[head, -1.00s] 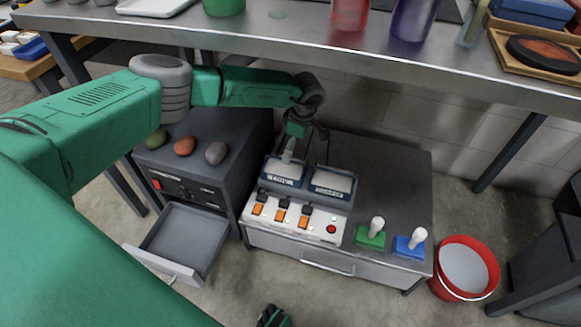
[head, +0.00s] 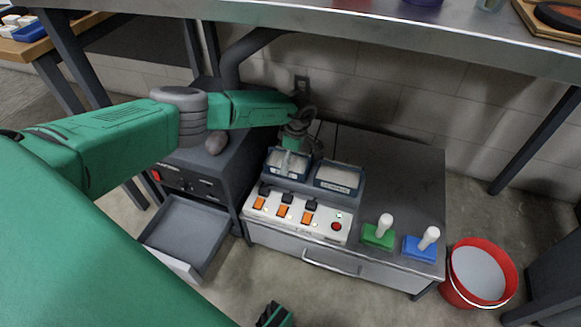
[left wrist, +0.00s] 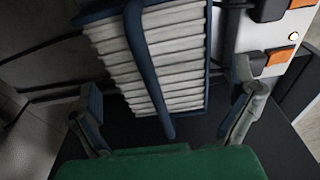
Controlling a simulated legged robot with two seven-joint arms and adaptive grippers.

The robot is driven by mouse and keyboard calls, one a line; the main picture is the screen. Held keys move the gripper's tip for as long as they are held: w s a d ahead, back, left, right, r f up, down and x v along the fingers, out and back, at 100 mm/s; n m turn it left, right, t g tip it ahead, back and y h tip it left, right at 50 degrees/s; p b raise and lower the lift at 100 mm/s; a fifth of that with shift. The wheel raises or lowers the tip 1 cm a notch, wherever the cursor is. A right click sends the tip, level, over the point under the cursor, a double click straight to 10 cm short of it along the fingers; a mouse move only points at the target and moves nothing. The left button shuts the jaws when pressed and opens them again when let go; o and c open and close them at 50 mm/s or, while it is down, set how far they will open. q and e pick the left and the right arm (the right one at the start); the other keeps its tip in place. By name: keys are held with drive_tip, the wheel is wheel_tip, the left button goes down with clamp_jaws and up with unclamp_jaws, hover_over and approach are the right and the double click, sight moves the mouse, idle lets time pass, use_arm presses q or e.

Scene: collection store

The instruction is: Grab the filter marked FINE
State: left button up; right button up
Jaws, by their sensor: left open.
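Two pleated filters in blue frames sit side by side on the bench unit: a left filter (head: 287,162) and a right filter (head: 338,178). Their front labels are too small to read in the head view, so I cannot tell which says FINE. My left gripper (head: 297,142) is over the left filter and partly hides it. In the left wrist view the open left gripper (left wrist: 165,118) has its fingers spread on either side of a white pleated filter (left wrist: 178,65) with a blue handle bar (left wrist: 140,62) running between them. The fingers appear clear of the bar.
A switch panel (head: 297,213) with orange switches and a red button is in front of the filters. Green (head: 379,235) and blue (head: 421,245) blocks with white knobs stand at right. An open drawer (head: 187,236) is at left, a red bucket (head: 477,275) at far right. A steel table (head: 400,28) overhangs behind.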

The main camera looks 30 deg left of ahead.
use_arm(q)
drive_tip(key=f, duration=0.1)
drive_tip(key=a+f, duration=0.1)
drive_tip(key=f, duration=0.1)
drive_tip(key=shift+b, duration=0.4)
drive_tip(key=shift+a, duration=0.15)
drive_tip(key=shift+d+r, duration=0.3)
drive_tip(key=shift+d, duration=0.05)
drive_tip(key=c, duration=1.1)
